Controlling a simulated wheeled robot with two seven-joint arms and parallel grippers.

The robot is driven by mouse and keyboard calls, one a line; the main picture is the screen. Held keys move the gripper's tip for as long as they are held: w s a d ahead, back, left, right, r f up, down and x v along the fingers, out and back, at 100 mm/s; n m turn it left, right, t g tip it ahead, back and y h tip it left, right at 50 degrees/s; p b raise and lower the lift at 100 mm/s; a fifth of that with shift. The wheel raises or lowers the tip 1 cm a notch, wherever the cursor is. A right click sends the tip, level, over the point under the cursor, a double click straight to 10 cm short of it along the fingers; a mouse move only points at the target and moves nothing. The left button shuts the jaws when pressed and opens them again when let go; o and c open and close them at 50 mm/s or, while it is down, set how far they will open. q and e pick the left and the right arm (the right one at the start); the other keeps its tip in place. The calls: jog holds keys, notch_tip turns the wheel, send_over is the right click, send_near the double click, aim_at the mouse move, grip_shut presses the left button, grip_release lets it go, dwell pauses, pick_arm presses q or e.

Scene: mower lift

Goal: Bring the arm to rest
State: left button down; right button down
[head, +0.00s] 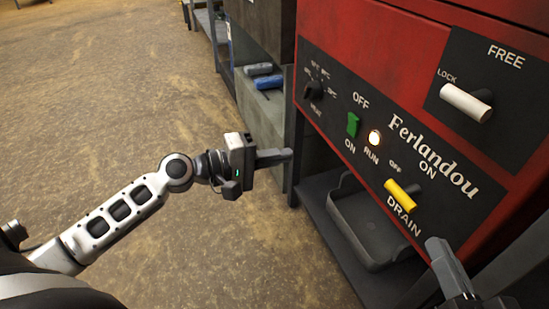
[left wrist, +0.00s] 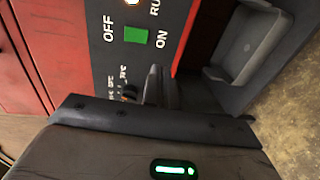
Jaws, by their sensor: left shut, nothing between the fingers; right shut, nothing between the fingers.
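My left arm comes in from the left in the head view, and its gripper (head: 275,157) is shut and empty. It is held out over the floor, pointing at the left edge of the red machine (head: 385,50), and appears apart from the panel. In the left wrist view the shut fingers (left wrist: 160,88) lie in front of the black panel (left wrist: 112,62). My right gripper (head: 448,270) is at the bottom right of the head view, shut, below the yellow drain handle (head: 402,195). Nothing is seen in its fingers.
The panel has a green switch (head: 352,124), a lit run lamp (head: 375,138), a black heat knob (head: 314,90) and a white lock handle (head: 467,102). A grey tray (head: 375,262) sits under the machine. A shelf (head: 262,105) stands behind. The floor at left is clear.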

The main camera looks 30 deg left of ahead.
pick_arm(q)
jog(key=shift+s+a, duration=0.2)
jog(key=shift+s, duration=0.05)
pick_arm(e)
jog(key=shift+r, duration=0.1)
